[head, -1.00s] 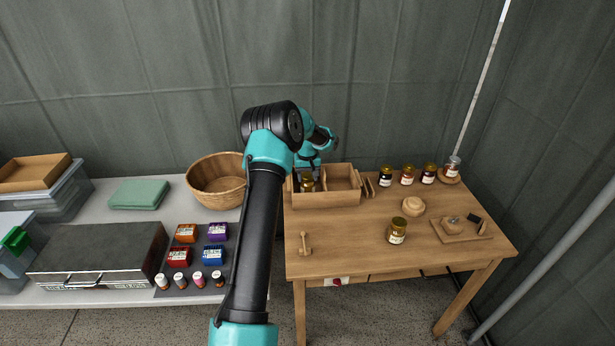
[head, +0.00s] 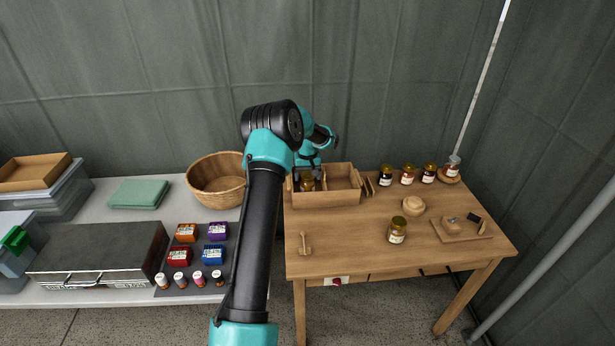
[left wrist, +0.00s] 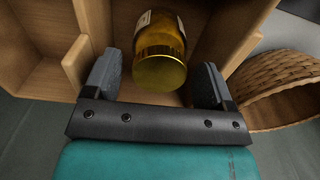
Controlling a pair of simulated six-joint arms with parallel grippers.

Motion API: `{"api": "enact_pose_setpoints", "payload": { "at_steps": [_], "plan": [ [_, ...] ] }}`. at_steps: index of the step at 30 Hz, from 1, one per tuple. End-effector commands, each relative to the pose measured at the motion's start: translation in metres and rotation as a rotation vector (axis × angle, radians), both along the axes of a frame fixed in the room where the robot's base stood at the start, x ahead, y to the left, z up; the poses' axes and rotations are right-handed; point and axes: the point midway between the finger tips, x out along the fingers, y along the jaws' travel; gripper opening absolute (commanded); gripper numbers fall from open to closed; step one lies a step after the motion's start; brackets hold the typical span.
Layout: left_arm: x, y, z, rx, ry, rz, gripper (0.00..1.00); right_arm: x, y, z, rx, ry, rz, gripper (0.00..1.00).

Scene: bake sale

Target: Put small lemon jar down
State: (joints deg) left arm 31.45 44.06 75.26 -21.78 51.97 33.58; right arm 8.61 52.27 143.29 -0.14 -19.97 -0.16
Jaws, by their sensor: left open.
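The small lemon jar (head: 307,186), amber with a gold lid, stands in the left compartment of the wooden divided box (head: 326,198). In the left wrist view the jar (left wrist: 160,55) shows its gold lid, with part of its pale label beyond. My left gripper (left wrist: 157,72) is open, with one finger on each side of the jar and a visible gap at both sides. In the head view the left gripper (head: 307,176) is over that compartment, small and partly hidden by my arm. My right gripper is in no view.
A wicker basket (head: 216,181) stands left of the box and shows in the left wrist view (left wrist: 285,95). Another gold-lidded jar (head: 397,230) stands on the wooden table (head: 350,255). Several jars line the back right. A small board (head: 462,229) lies at right.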

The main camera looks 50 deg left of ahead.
Motion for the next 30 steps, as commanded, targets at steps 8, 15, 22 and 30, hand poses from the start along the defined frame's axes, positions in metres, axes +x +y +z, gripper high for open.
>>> {"api": "enact_pose_setpoints", "payload": {
  "at_steps": [8,15,22,30],
  "plan": [
    [0.001,0.0,0.038,0.002,-0.003,0.001,0.77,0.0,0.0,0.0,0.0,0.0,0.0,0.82],
    [0.001,0.0,0.084,0.002,-0.004,0.0,0.77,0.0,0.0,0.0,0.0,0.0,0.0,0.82],
    [0.0,0.0,0.113,0.002,-0.001,-0.001,0.77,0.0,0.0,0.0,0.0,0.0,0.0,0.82],
    [0.0,0.0,0.119,0.0,0.0,0.0,0.77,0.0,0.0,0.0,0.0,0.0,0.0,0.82]
  ]
}}
